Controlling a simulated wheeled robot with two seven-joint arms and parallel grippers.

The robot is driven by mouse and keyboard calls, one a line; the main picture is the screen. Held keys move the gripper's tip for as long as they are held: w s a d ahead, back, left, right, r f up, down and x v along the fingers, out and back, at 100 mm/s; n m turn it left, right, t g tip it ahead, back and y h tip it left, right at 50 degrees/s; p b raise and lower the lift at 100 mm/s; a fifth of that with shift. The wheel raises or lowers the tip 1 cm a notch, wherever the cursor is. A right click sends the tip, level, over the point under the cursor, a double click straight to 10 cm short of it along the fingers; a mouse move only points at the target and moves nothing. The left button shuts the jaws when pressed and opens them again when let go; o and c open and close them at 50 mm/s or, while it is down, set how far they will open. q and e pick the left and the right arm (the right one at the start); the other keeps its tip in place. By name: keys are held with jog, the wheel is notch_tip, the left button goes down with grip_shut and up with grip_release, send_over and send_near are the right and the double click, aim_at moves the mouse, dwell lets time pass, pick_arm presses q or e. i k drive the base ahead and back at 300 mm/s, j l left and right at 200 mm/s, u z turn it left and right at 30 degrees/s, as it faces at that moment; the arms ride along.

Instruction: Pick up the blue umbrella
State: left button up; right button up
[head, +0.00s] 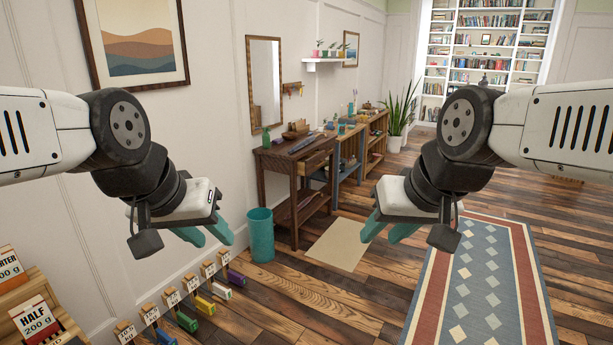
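A long, dark blue-grey object (302,144) lies on top of the brown wooden console table (285,165) by the left wall. It may be the folded blue umbrella, but it is too small to be sure. My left gripper (213,239) hangs in the air at left centre, its teal fingers apart and empty. My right gripper (382,238) hangs at right centre, its teal fingers also apart and empty. Both are much closer to the camera than the table and touch nothing.
A teal bin (261,240) stands before the table, beside a beige mat (338,246). Several coloured boxes with tags (203,303) line the left wall. A patterned rug (480,285) lies at right. Bare plank floor (365,308) is clear in the middle.

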aim_at(308, 140)
jog(key=i+z, duration=0.2)
jog(key=i, duration=2.15)
jog(key=i+u, duration=0.1)
jog(key=i, duration=0.45)
jog(key=i+l+u, duration=0.1)
jog(key=i, duration=0.4)
jog(key=i+l, duration=0.2)
jog(key=i, duration=0.3)
jog(key=i+l+u, duration=0.15)
jog(key=i, duration=0.4)
jog(key=i+l+u, duration=0.15)
jog(key=i+u, duration=0.15)
jog(key=i, duration=0.1)
